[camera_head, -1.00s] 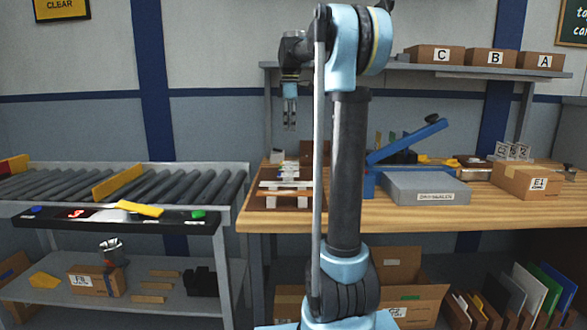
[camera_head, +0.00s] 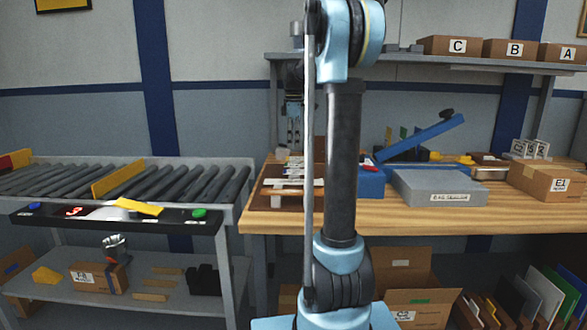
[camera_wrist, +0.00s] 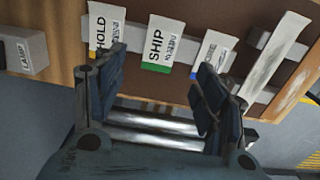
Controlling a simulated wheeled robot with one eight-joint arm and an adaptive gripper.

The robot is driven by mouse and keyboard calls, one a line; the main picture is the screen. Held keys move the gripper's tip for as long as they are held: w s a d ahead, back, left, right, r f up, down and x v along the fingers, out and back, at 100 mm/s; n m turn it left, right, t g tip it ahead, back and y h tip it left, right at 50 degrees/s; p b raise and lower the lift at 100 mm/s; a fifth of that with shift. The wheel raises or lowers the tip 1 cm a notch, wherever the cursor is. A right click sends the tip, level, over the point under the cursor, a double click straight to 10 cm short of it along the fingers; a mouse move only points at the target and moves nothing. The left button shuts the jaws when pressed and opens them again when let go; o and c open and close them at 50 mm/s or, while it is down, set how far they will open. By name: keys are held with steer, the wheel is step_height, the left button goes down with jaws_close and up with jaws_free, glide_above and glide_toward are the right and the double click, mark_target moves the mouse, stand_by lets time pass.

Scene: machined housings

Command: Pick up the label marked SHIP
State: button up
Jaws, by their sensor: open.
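The SHIP label (camera_wrist: 161,42) is a white card with a green end, lying on a light bar of the rack in the wrist view. My gripper (camera_wrist: 160,88) is open, with one finger to each side of the near end of the SHIP label and nothing between them. The HOLD label (camera_wrist: 105,28) is beyond the left finger. A blue-ended label (camera_wrist: 214,47) is partly hidden by the right finger. In the head view my gripper (camera_head: 293,132) is above the brown label rack (camera_head: 267,200), whose labels are too small to read there.
A grey block marked LAMP (camera_wrist: 27,54) is at the left in the wrist view. A long pale strip (camera_wrist: 275,58) lies to the right. In the head view the wooden bench (camera_head: 400,217) holds a grey box (camera_head: 438,187) and a blue lever tool (camera_head: 420,138).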

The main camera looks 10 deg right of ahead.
mark_target(295, 164)
steer(key=shift+d+f, duration=0.15)
steer(key=shift+f, duration=1.75)
steer(key=shift+d+f, duration=0.1)
steer(key=shift+f, duration=1.75)
steer(key=c, duration=1)
